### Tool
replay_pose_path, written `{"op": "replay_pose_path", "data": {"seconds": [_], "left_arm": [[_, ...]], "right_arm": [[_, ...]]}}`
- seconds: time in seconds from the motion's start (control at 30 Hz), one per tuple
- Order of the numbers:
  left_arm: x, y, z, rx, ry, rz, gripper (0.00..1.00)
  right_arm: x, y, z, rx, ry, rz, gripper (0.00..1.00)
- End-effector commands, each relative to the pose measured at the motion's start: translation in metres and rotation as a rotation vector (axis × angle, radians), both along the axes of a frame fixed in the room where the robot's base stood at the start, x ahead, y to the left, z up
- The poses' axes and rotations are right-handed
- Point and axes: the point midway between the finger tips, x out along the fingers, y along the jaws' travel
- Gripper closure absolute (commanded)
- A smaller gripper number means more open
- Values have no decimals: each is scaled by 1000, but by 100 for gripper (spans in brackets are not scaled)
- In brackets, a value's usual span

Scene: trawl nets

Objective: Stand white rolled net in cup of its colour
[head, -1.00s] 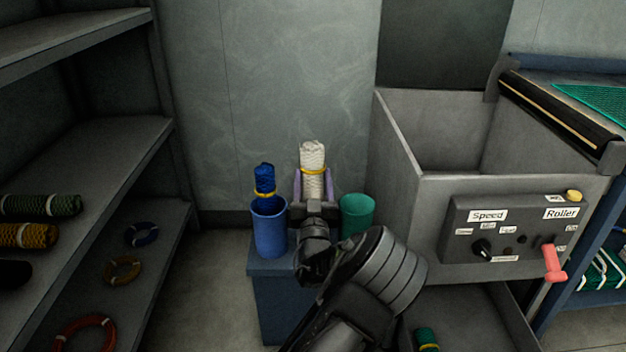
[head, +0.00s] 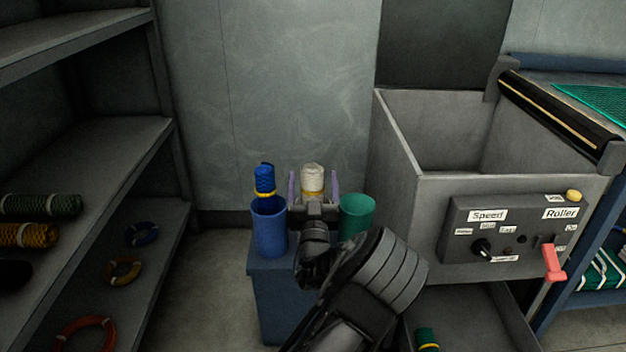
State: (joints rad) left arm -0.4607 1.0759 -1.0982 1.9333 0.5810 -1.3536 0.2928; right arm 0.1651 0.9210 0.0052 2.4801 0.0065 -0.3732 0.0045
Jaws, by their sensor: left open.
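The white rolled net (head: 313,177) stands upright with a yellow band around it, between a blue cup (head: 269,230) and a green cup (head: 358,214) on a blue stand (head: 280,300). My left gripper (head: 313,188) is open, with its purple fingers apart on either side of the net and a gap showing at each side. The net's lower end is hidden behind the gripper, and I cannot see a white cup there. A blue rolled net (head: 264,180) stands in the blue cup. The green cup looks empty. My right gripper is not in view.
A grey shelf (head: 100,160) at left holds rolled nets and several rings. A grey bin (head: 400,140) with a control panel (head: 510,228) and a red lever (head: 553,262) stands close at right. Behind the cups is a bare wall.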

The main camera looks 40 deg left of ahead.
Motion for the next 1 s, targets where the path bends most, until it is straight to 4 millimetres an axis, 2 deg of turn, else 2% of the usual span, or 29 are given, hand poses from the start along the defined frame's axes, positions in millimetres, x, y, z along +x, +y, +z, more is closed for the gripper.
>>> {"op": "replay_pose_path", "data": {"seconds": [0.17, 0.3, 0.5, 1.0], "left_arm": [[-17, -14, -9, 0, 4, -2, 17], [-34, -29, -20, 7, 5, -4, 17], [-51, -40, -27, 3, 1, -2, 17], [-53, -40, -26, 0, -2, 0, 17]], "right_arm": [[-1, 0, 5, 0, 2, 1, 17], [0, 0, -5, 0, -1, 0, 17], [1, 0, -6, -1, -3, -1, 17], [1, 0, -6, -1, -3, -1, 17]]}}
